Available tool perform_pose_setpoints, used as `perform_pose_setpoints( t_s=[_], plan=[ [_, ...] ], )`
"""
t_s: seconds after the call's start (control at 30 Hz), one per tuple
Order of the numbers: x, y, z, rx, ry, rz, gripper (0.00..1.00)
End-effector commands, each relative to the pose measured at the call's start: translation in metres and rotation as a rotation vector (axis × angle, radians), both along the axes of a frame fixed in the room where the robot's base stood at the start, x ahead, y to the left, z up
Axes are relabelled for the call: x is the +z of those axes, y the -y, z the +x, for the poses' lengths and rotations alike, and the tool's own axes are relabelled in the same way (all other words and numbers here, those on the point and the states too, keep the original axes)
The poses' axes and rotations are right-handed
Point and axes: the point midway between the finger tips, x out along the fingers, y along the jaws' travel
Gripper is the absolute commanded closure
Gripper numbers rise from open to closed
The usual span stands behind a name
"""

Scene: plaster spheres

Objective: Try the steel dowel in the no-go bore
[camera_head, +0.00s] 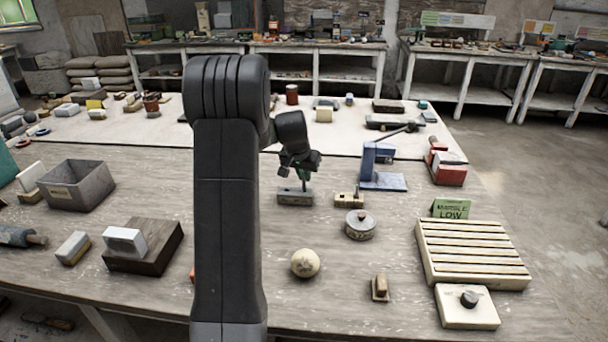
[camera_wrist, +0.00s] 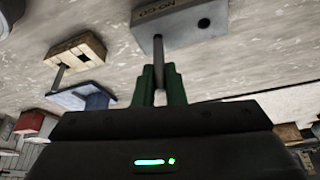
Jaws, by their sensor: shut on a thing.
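My gripper (camera_head: 304,177) points down over the grey gauge block (camera_head: 295,197). In the wrist view its green fingers (camera_wrist: 162,85) are closed on the steel dowel (camera_wrist: 158,54), a thin grey rod. The dowel's far end meets the face of the grey block (camera_wrist: 180,27) beside the lettering NO-GO. I cannot tell how deep the end sits, or whether it is inside a bore or only at its mouth. A second, dark bore (camera_wrist: 204,23) in the same block is empty. The dowel is mostly hidden in the head view.
A tan block (camera_head: 346,201) with a grey pin stands just right, and a blue stand (camera_head: 381,172) behind it. A round lidded tin (camera_head: 360,225) and a pale ball (camera_head: 305,263) lie nearer. A slatted rack (camera_head: 472,254) is at right.

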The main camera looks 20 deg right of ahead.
Motion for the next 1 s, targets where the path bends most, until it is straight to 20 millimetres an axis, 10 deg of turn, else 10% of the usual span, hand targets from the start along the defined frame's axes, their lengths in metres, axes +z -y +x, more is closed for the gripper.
perform_pose_setpoints(
  t_s=[1.0],
  plan=[
    [-0.007,0.000,0.000,0.000,-0.001,0.001,1.00]
  ],
)
